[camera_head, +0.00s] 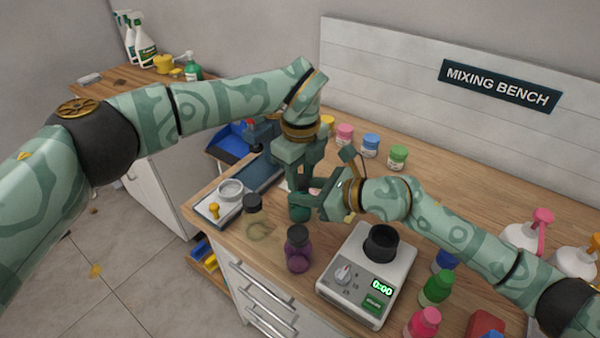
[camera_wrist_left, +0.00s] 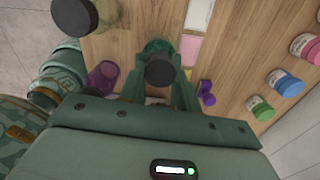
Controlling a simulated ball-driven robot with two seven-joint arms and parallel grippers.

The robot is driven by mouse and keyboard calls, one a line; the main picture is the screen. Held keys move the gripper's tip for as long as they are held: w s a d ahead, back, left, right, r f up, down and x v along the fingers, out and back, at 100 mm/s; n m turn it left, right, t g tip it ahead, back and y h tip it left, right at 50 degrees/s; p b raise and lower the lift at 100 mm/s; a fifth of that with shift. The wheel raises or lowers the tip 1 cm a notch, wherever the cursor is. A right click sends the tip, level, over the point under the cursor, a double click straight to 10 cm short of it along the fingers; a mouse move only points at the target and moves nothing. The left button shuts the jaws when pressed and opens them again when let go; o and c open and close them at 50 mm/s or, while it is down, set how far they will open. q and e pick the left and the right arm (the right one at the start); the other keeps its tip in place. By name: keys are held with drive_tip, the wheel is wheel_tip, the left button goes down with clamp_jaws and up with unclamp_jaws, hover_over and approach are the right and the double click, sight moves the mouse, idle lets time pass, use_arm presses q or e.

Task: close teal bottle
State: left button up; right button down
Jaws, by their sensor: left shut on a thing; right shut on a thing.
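The teal bottle (camera_head: 298,210) stands upright near the front edge of the wooden counter. In the left wrist view the teal bottle (camera_wrist_left: 155,47) shows partly behind a dark round cap (camera_wrist_left: 160,71). My left gripper (camera_head: 302,180) points down from above and is shut on the dark cap, with a finger on each side of it. My right gripper (camera_head: 308,199) comes in from the right, low down, and is shut on the teal bottle. The fingers hide the bottle's neck, so I cannot tell whether the cap is seated on it.
A purple bottle (camera_head: 298,250) and a clear yellowish bottle (camera_head: 257,222), both dark-capped, stand close in front. A white scale-like device (camera_head: 345,300) with a black cup stands to the right. Several coloured jars (camera_head: 370,144) line the back, and a tray (camera_head: 222,214) lies left.

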sight(302, 185)
use_arm(q)
drive_tip(key=shift+s+d+f+g, duration=0.15)
drive_tip(key=shift+s+f, duration=0.25)
drive_tip(key=shift+f, duration=0.25)
drive_tip(key=shift+s+a+f+g, duration=0.15)
drive_tip(key=shift+s+f, duration=0.2)
drive_tip(key=shift+f, duration=0.3)
use_arm(e)
drive_tip(key=shift+a+r, duration=0.25)
drive_tip(key=shift+r, duration=0.2)
use_arm(q)
drive_tip(key=o, duration=0.6)
drive_tip(key=shift+d, duration=0.1)
drive_tip(key=shift+r, duration=0.1)
drive_tip(key=r, duration=0.3)
drive_tip(key=shift+w+d+r, duration=0.1)
drive_tip(key=shift+w+r, duration=0.05)
drive_tip(key=shift+w, duration=0.15)
use_arm(e)
drive_tip(key=shift+w+d+f, duration=0.15)
drive_tip(key=shift+w+f, duration=0.05)
drive_tip(key=shift+w, duration=0.15)
use_arm(q)
drive_tip(key=shift+r, duration=0.35)
use_arm(e)
drive_tip(key=shift+s+f, duration=0.1)
